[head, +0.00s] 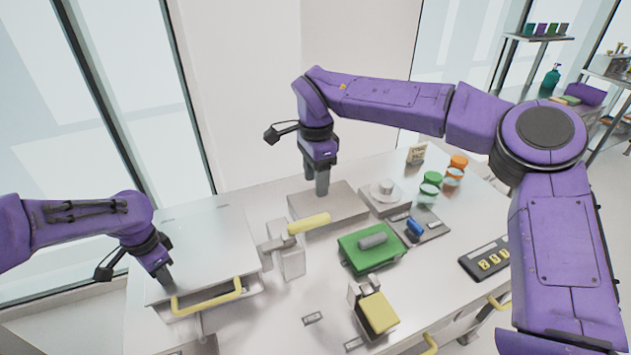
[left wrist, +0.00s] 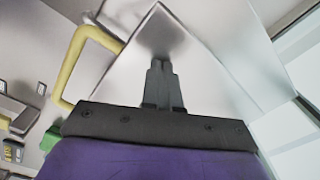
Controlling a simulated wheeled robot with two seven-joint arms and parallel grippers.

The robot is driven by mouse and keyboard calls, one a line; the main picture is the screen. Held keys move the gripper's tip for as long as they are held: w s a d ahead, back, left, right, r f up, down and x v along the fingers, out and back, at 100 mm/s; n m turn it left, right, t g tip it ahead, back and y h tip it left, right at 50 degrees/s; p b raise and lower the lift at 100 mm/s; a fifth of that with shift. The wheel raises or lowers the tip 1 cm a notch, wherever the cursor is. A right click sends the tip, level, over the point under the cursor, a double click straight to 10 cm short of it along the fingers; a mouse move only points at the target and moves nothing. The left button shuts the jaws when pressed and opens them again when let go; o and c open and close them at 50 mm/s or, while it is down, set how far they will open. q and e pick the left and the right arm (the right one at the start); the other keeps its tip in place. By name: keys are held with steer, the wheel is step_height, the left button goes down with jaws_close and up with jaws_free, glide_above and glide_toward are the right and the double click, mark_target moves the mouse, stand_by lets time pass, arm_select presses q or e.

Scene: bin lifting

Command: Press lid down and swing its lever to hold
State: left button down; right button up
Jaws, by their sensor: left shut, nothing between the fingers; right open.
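The lid (head: 205,245) is a flat pale metal plate at the left end of the bench, with a bin front and a yellow handle (head: 207,297) under its front edge. My left gripper (head: 164,281) is shut and empty, its tips at the lid's front left part. In the left wrist view its closed fingers (left wrist: 161,70) point at the lid's metal face (left wrist: 205,65); whether they touch cannot be told. A lever with a yellow grip (head: 309,222) stands on a metal bracket right of the lid. My right gripper (head: 317,190) is open, pointing down at a grey block (head: 338,207) behind the lever.
A green tray (head: 352,262) with a grey cylinder sits right of the lever, and a yellow-topped block (head: 379,313) stands in front. A round knob (head: 382,188), jars and a button panel (head: 488,262) lie further right. Bare bench shows in front of the lever.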

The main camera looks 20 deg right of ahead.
arm_select(q)
steer(key=shift+s+f, duration=0.2)
steer(key=r+p, duration=0.2)
steer(key=p, duration=0.1)
steer(key=shift+w+r, duration=0.25)
steer(key=shift+r, duration=0.15)
step_height(320, 180, up, 2)
steer(key=shift+s+a+r+p, duration=0.1)
steer(key=shift+r+p, duration=0.05)
steer(key=shift+p, duration=0.15)
steer(key=shift+r, duration=1.05)
step_height(320, 180, up, 11)
steer(key=b, duration=0.2)
steer(key=shift+f+b, duration=0.2)
steer(key=shift+b, duration=0.15)
